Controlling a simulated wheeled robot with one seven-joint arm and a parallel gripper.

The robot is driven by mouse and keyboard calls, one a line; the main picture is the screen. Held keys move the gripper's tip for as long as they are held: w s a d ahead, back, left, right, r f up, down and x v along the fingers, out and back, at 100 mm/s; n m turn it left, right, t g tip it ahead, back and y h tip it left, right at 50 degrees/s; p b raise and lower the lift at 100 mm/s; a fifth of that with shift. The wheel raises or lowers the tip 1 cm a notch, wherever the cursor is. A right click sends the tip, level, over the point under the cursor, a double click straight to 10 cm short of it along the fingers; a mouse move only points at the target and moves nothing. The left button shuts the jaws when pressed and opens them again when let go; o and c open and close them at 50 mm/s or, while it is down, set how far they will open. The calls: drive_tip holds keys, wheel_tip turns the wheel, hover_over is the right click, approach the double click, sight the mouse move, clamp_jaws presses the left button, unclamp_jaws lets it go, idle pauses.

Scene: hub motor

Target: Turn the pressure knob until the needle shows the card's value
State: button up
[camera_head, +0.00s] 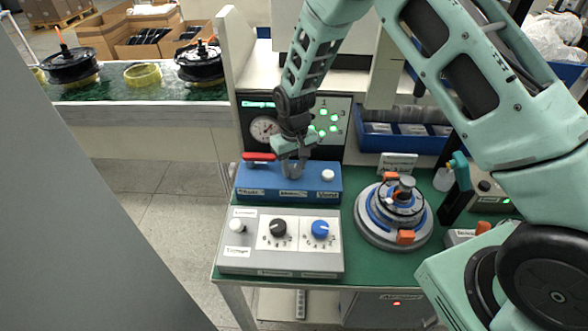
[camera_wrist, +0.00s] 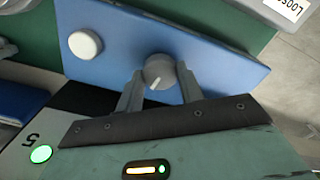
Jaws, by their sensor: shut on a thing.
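My gripper (camera_head: 293,172) is over the middle of the blue box (camera_head: 246,178) and shut on a grey round knob (camera_wrist: 158,70). In the wrist view my gripper's fingers (camera_wrist: 159,78) stand on both sides of the knob, which has a pale pointer line. In the head view the fingers mostly hide the knob. A round white gauge (camera_head: 264,129) sits on the dark panel behind the box. Its needle is too small to read. A small white card (camera_head: 397,163) stands behind the hub motor fixture. Its writing is too small to read.
The blue box also bears a red lever (camera_head: 258,157) and a white button (camera_head: 327,175). A grey control box (camera_head: 282,257) with black and blue knobs stands in front. The round motor fixture (camera_head: 393,213) stands to the right. Green lights (camera_head: 323,123) glow beside the gauge.

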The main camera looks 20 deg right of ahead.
sight(294, 168)
drive_tip(key=n+b, duration=0.2)
drive_tip(key=n, duration=0.4)
drive_tip(key=shift+n, duration=0.3)
idle(0.4)
drive_tip(key=o, duration=1)
wheel_tip(294, 168, up, 18)
drive_tip(key=b, duration=0.3)
drive_tip(key=shift+f+b, duration=0.25)
drive_tip(key=shift+b, duration=0.1)
